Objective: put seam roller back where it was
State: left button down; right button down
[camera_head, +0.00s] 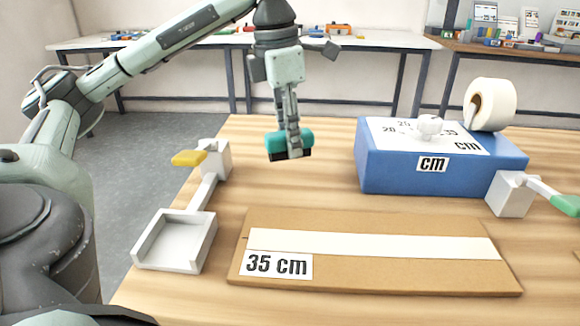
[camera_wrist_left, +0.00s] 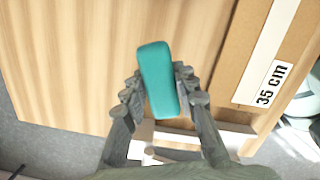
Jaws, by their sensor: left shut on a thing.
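The seam roller (camera_head: 289,143) has a teal body with a dark part under it. My left gripper (camera_head: 293,130) is shut on it and holds it above the wooden table, behind the cardboard board. In the left wrist view the teal roller (camera_wrist_left: 158,80) lies between the two fingers of my left gripper (camera_wrist_left: 163,92), slightly tilted. An empty white tray (camera_head: 175,241) stands at the table's front left. My right gripper is not in view.
A cardboard board (camera_head: 380,273) with a white strip and a "35 cm" label lies in front. A blue block (camera_head: 440,178) with a white knob and tape roll (camera_head: 492,104) stands at right. A clamp with a yellow handle (camera_head: 188,158) is at the left edge, another with a green handle (camera_head: 566,204) at right.

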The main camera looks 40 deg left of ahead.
aim_at(290, 161)
pick_arm(q)
notch_tip(290, 161, down, 4)
jog(key=shift+f, duration=0.4)
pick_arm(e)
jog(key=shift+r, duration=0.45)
pick_arm(q)
jog(key=shift+f+b, duration=0.15)
jog(key=shift+b, duration=0.15)
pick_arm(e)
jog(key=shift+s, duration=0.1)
pick_arm(q)
jog(key=c, duration=1.2)
grip_release()
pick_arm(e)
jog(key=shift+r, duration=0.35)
